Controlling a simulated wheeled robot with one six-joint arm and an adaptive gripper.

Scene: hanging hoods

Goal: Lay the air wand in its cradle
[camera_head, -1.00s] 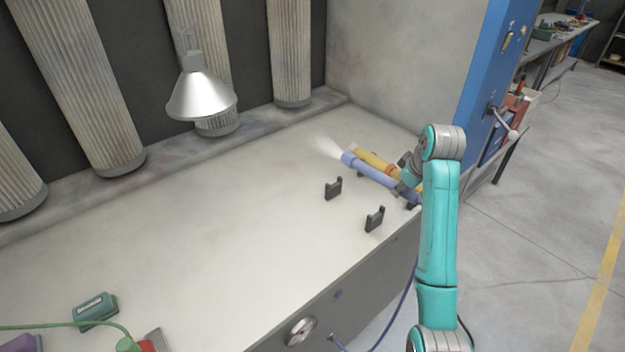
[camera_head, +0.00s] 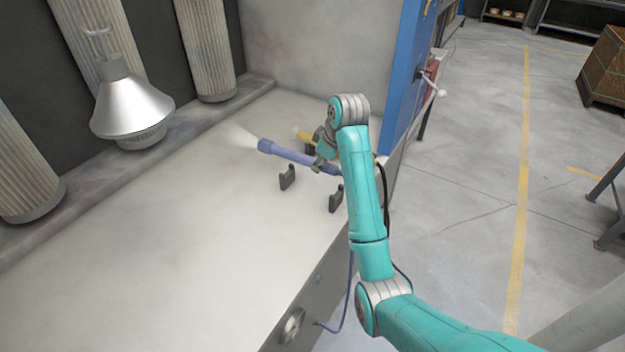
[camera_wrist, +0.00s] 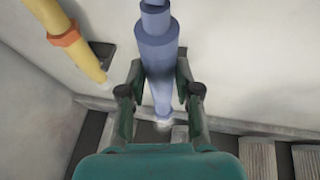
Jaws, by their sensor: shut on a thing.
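The blue air wand (camera_head: 290,155) is held above the bench top in the head view, with a pale spray at its left tip. My gripper (camera_head: 322,158) is shut on its body. In the wrist view the wand (camera_wrist: 157,60) runs between both fingers of my gripper (camera_wrist: 160,95). The cradle is a pair of dark notched brackets, one farther back (camera_head: 287,177) and one near the bench's front edge (camera_head: 336,198). The wand is behind and above these brackets, apart from them. A blue hose hangs below the bench front.
A yellow wand (camera_head: 301,134) with an orange band (camera_wrist: 65,38) lies just behind the blue one on a dark holder, partly hidden by my arm. A metal hood (camera_head: 131,105) hangs at the left. The bench top (camera_head: 170,230) left of the brackets is clear.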

